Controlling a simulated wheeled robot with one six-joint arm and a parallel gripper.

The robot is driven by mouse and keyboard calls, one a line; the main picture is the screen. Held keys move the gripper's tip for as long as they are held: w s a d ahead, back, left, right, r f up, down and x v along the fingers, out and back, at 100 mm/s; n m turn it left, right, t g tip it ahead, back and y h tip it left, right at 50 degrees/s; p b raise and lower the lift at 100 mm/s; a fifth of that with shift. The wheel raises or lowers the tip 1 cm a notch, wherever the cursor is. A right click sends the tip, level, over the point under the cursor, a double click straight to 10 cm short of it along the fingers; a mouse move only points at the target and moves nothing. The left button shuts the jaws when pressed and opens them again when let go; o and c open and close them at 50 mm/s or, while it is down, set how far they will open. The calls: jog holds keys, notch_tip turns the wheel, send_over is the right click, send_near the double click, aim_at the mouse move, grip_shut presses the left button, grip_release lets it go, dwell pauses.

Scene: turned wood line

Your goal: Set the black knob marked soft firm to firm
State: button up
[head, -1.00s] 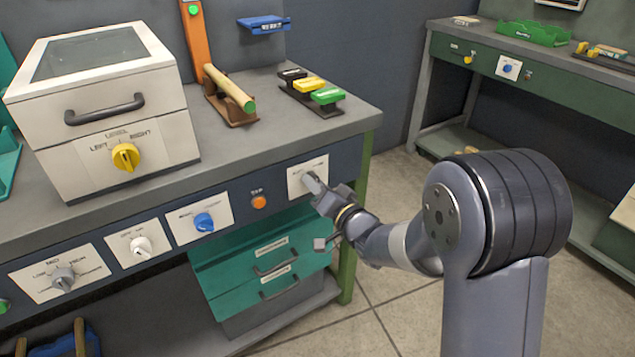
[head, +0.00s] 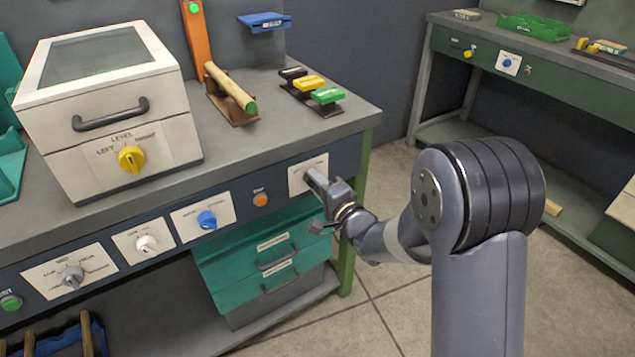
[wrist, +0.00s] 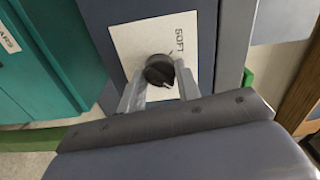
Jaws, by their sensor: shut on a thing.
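The black knob (wrist: 159,71) sits on a white plate (wrist: 133,42) in the wrist view. The word SOFT reads sideways above and right of the knob; the word firm is not visible. My gripper (wrist: 158,88) has one finger on each side of the knob and is shut on it. I cannot tell for sure where the knob points. In the head view my gripper (head: 314,181) reaches the white plate (head: 298,177) at the right end of the bench front, and its fingers hide the knob.
Left along the same front are an orange button (head: 260,199), a blue knob (head: 207,220), a white knob (head: 146,244) and a grey knob (head: 73,276). A green bench leg (head: 355,205) stands close right of my gripper.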

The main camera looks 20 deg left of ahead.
dwell(0.5)
jog(key=o, duration=1)
jog(key=v, duration=1.1)
jog(key=shift+p, duration=0.35)
jog(key=shift+a, duration=0.15)
jog(key=x, duration=1)
jog(key=shift+w+a+b, duration=0.25)
jog(key=shift+w+b, duration=0.05)
jog(key=shift+b, duration=0.05)
